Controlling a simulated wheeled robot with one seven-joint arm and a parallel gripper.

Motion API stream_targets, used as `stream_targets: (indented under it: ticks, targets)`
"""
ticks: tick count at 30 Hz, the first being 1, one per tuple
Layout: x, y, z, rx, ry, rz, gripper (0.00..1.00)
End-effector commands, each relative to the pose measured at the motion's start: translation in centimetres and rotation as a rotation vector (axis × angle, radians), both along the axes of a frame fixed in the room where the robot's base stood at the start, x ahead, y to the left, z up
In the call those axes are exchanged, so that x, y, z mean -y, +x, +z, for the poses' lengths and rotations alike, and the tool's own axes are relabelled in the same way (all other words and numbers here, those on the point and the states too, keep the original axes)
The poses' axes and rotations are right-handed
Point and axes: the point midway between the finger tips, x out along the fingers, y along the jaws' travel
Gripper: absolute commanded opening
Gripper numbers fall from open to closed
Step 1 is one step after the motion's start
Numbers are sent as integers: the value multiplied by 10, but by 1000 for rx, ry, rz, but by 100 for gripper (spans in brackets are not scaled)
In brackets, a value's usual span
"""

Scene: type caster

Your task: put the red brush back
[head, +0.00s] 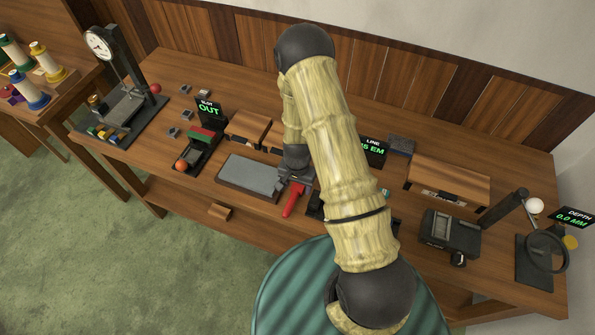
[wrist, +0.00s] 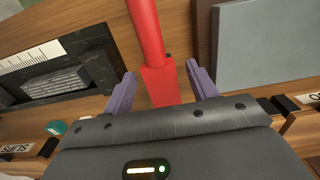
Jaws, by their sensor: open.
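The red brush (head: 293,200) lies at the front of the wooden workbench, right of a grey slab (head: 248,175). In the wrist view its long red handle and wider block (wrist: 160,85) run between my fingers. My gripper (head: 298,178) is over the brush, its two purple fingers (wrist: 160,70) open, one on each side. A gap shows on both sides of the red block. The brush's end under the gripper body is hidden, and my arm covers the bench's middle in the head view.
A dark tray with a ruled scale (wrist: 70,75) is close on the left in the wrist view. Signs read SLOT OUT (head: 208,108), LINE (head: 373,150) and DEPTH 0.0 MM (head: 573,217).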

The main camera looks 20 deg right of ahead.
Motion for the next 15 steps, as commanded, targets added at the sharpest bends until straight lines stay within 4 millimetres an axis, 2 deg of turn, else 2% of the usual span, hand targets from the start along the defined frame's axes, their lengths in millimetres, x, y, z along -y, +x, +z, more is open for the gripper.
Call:
stream_targets:
  ticks: [15]
  targets:
    - [0, 1, 65, 4, 0, 1, 58]
